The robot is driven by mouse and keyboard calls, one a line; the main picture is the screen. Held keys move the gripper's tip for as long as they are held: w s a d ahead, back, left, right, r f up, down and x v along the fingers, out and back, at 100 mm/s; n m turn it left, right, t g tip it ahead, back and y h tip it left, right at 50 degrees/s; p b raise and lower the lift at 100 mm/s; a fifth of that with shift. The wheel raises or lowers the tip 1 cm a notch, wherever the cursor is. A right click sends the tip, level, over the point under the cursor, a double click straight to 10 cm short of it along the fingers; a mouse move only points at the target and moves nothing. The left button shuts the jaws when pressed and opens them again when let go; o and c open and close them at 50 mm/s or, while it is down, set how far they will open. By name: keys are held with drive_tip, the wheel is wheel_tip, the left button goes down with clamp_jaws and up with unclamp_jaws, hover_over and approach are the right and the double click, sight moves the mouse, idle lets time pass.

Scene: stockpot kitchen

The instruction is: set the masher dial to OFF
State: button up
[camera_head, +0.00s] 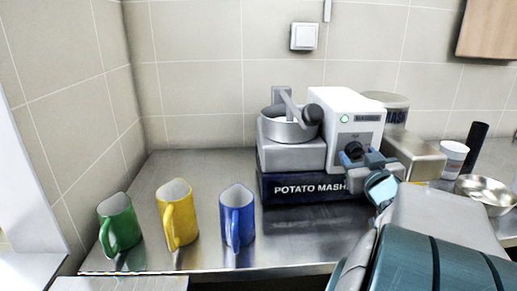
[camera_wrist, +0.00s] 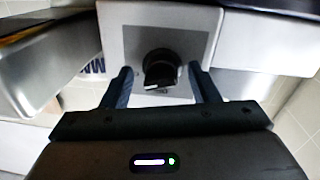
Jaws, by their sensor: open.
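The potato masher machine (camera_head: 355,108) stands on the steel counter, white with a green light and a dark base lettered "POTATO MASH". Its black dial (camera_head: 352,151) is on the front face, low down, partly hidden by my gripper (camera_head: 368,160) in the head view. In the wrist view the dial (camera_wrist: 160,70) sits between the two fingers of my gripper (camera_wrist: 163,85), which are open with a gap on each side of it. The dial's pointer mark and most lettering are too small or hidden to read.
Green (camera_head: 119,224), yellow (camera_head: 177,214) and blue (camera_head: 237,216) mugs stand at the left front of the counter (camera_head: 215,170). A metal bowl (camera_head: 485,192) and white cup (camera_head: 453,158) are at the right. A steel bowl (camera_head: 288,128) sits on the machine's left part.

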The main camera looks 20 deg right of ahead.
drive_tip(key=shift+w+a, duration=0.1)
drive_tip(key=c, duration=1)
drive_tip(key=shift+o, duration=0.3)
drive_tip(key=shift+f+n+b, duration=0.15)
drive_tip(key=shift+n+b, duration=0.25)
drive_tip(key=shift+b, duration=0.05)
drive_tip(key=n+b, duration=0.6)
drive_tip(key=shift+f+n, duration=0.2)
drive_tip(key=shift+n, duration=0.1)
drive_tip(key=n+b, duration=0.2)
drive_tip(key=n, duration=0.1)
drive_tip(key=shift+n+t+b, duration=0.3)
drive_tip(key=shift+t+b, duration=0.1)
drive_tip(key=shift+r+n+b, duration=0.15)
drive_tip(key=shift+n+b, duration=0.9)
drive_tip(key=shift+n, duration=0.75)
drive_tip(key=shift+y, duration=0.4)
